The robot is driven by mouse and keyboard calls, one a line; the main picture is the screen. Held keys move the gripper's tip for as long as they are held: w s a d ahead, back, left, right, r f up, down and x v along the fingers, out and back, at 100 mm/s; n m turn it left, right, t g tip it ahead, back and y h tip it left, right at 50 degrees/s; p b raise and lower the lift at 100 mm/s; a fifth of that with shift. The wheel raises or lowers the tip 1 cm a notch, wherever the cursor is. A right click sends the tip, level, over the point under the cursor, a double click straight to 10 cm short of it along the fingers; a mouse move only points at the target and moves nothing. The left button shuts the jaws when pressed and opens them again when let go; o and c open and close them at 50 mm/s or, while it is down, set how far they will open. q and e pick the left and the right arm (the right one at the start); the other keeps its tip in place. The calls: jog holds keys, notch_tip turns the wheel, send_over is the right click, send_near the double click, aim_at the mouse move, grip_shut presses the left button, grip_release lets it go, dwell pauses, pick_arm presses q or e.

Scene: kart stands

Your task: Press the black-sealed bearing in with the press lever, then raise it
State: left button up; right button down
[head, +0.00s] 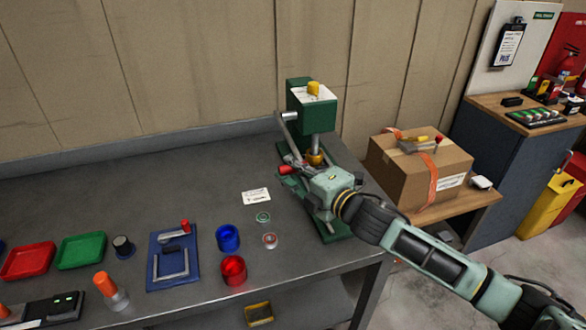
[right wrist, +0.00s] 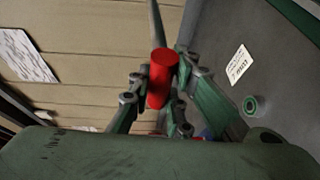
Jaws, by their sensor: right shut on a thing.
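The green arbor press (head: 318,117) stands at the back right of the bench. Its grey lever hangs down the left side and ends in a red knob (head: 288,170). My right gripper (head: 297,171) is at that knob. In the right wrist view the red knob (right wrist: 162,78) sits between the fingers, which are shut on it. The steel ram (head: 315,143) points down above a brass-coloured part (head: 315,158), partly behind my gripper. I cannot make out a black-sealed bearing; the press base is largely covered by my arm. My left gripper is not in view.
A green-sealed ring (head: 263,217) and a reddish ring (head: 270,240) lie left of the press, near a white label (head: 256,196). Blue cup (head: 228,238), red cup (head: 233,270) and a blue fixture (head: 153,273) stand further left. A cardboard box (head: 405,176) is at right.

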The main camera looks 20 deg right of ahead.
notch_tip(320, 180, up, 13)
jog(key=w+p, duration=0.2)
jog(key=p, duration=0.9)
jog(key=shift+w+d, duration=0.1)
jog(key=c, duration=1.7)
grip_release()
jog(key=shift+o, duration=0.4)
jog(key=shift+f, duration=0.1)
jog(key=shift+f, duration=0.15)
